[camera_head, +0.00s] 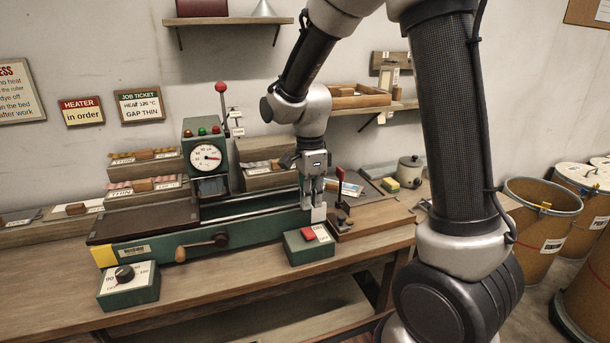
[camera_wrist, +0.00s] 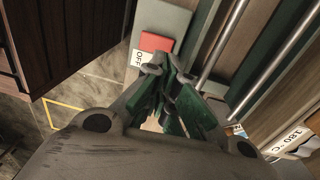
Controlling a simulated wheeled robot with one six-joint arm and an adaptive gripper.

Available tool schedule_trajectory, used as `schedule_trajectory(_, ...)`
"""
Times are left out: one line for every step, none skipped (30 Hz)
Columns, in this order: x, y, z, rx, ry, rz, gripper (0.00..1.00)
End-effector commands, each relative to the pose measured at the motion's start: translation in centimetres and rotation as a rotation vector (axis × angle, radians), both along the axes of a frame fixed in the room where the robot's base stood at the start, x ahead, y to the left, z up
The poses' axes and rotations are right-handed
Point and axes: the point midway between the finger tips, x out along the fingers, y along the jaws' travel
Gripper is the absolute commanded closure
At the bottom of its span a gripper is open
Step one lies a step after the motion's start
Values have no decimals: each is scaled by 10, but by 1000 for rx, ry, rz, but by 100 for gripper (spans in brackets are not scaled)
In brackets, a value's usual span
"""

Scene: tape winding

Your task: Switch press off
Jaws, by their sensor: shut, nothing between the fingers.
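The green press (camera_head: 209,156) stands on the bench with a round dial, small lamps and a red-knobbed lever. A green switch box (camera_head: 310,250) sits at its front right and bears a red switch (camera_head: 307,233) beside a white label. In the wrist view, the red switch (camera_wrist: 156,42) shows just beyond the fingertips, with a label reading OFF (camera_wrist: 137,60). My gripper (camera_head: 318,213) points down, shut and empty, just above and behind the switch box. Whether it touches the switch cannot be told.
A knob box (camera_head: 128,286) stands at the bench's front left, and a crank (camera_head: 203,245) sticks out of the press front. A wooden board with a red-handled lever (camera_head: 340,185) is right of my gripper. Drums (camera_head: 540,220) stand on the floor at right.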

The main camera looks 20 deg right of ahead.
Motion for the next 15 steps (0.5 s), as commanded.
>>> schedule_trajectory(2,0,10,1,-3,-1,100)
schedule_trajectory(4,0,16,1,-4,-1,100)
schedule_trajectory(5,0,24,1,-4,-1,100)
schedule_trajectory(6,0,30,1,-3,-1,100)
schedule_trajectory(7,0,36,1,-4,-1,100)
schedule_trajectory(8,0,43,1,-3,0,100)
schedule_trajectory(9,0,48,1,-4,0,100)
schedule_trajectory(10,0,53,1,-3,0,100)
schedule_trajectory(11,0,59,1,-3,0,100)
schedule_trajectory(11,0,63,0,-1,0,100)
schedule_trajectory(12,0,66,0,-1,0,100)
schedule_trajectory(13,0,70,0,-1,0,100)
schedule_trajectory(13,0,72,0,-1,0,100)
schedule_trajectory(13,0,74,0,0,0,100)
schedule_trajectory(13,0,76,0,0,0,100)
